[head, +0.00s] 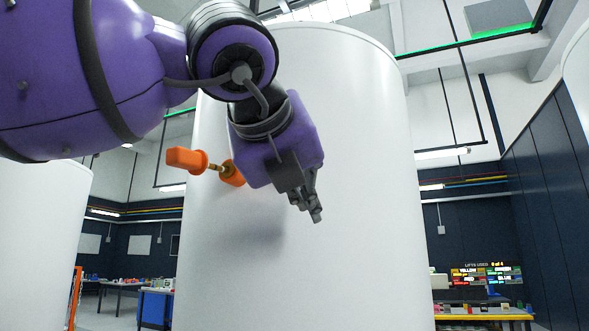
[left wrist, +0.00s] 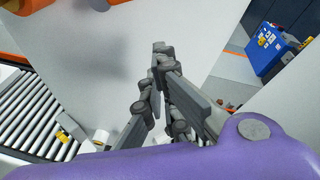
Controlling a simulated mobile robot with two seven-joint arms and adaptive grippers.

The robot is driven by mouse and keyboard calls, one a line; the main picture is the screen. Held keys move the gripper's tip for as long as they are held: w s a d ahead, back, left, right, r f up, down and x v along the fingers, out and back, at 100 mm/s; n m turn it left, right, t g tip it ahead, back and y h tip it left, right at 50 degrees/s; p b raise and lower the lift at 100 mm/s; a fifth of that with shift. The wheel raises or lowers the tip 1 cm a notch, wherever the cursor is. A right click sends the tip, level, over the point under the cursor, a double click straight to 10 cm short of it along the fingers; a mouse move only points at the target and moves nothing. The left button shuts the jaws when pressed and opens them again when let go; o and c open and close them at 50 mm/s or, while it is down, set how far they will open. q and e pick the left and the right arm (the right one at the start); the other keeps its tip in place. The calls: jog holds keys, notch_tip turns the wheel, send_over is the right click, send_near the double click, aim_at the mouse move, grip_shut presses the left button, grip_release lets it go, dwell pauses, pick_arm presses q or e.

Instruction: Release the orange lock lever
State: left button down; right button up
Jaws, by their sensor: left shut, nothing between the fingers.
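The orange lock lever (head: 187,160) sticks out to the left from the large white tank (head: 340,270) in the head view. A short shaft joins its handle to an orange hub (head: 232,173), which my left gripper's purple body partly hides. My left gripper (head: 316,212) is shut and empty, to the right of the lever and apart from it. Its fingers point down and to the right in front of the tank. In the left wrist view the closed fingers (left wrist: 161,52) hold nothing. An orange part (left wrist: 26,5) is cut off at that view's upper left corner; I cannot tell whether it is the lever.
Other white tanks stand at the left (head: 40,230) and right edges. A lit lift board (head: 486,275) and tables are far behind. The left wrist view shows a roller conveyor (left wrist: 35,110) at the left and a blue cabinet (left wrist: 278,45) at the upper right.

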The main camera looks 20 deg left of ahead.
pick_arm(q)
jog(key=r, duration=0.1)
jog(key=a+r+p, duration=0.1)
jog(key=w+r+p, duration=0.1)
jog(key=shift+a+r, duration=0.15)
jog(key=shift+a, duration=0.1)
pick_arm(e)
notch_tip(320, 180, up, 2)
jog(key=shift+w+r, duration=0.1)
pick_arm(q)
jog(key=shift+s+a, duration=0.1)
